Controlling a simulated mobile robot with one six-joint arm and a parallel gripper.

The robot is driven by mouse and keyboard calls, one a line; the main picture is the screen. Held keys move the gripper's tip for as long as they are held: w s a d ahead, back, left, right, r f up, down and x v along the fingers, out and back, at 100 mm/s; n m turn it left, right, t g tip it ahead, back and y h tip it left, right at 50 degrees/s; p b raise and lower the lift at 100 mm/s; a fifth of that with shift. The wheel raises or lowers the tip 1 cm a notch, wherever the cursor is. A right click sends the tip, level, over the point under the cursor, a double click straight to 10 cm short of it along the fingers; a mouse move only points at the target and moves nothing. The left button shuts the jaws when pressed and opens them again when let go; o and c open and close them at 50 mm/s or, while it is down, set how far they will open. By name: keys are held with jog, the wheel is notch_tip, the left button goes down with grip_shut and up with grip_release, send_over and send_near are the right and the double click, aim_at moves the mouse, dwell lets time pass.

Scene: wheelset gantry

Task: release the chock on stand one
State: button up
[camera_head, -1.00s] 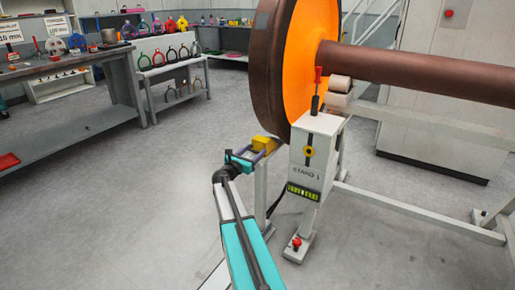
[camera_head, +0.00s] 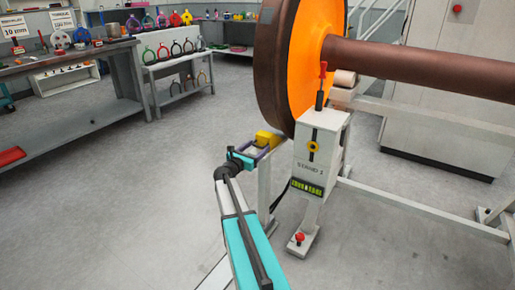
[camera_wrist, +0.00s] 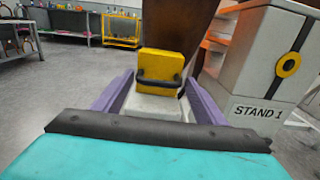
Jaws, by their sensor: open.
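The chock is a yellow block (camera_head: 268,139) with a black bar handle across its front. It sits low against the wheel beside stand one (camera_head: 318,150), a white post labelled STAND 1. In the wrist view the yellow chock (camera_wrist: 160,66) is straight ahead, above a pale block. My gripper (camera_head: 256,153) has purple fingers and is open. In the wrist view the fingers of my gripper (camera_wrist: 160,88) lie left and right of the chock's line, apart from it. I cannot tell whether the tips reach past its handle.
The brown and orange wheel (camera_head: 283,70) and its axle (camera_head: 430,72) fill the upper right. Stand one carries a red-handled lever (camera_head: 322,85) on top and a red knob (camera_head: 300,238) at its foot. Benches (camera_head: 75,75) stand at the left. The floor (camera_head: 130,210) at left is clear.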

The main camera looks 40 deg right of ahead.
jog(key=p+v, duration=0.1)
jog(key=v, duration=1.2)
jog(key=shift+f, duration=0.1)
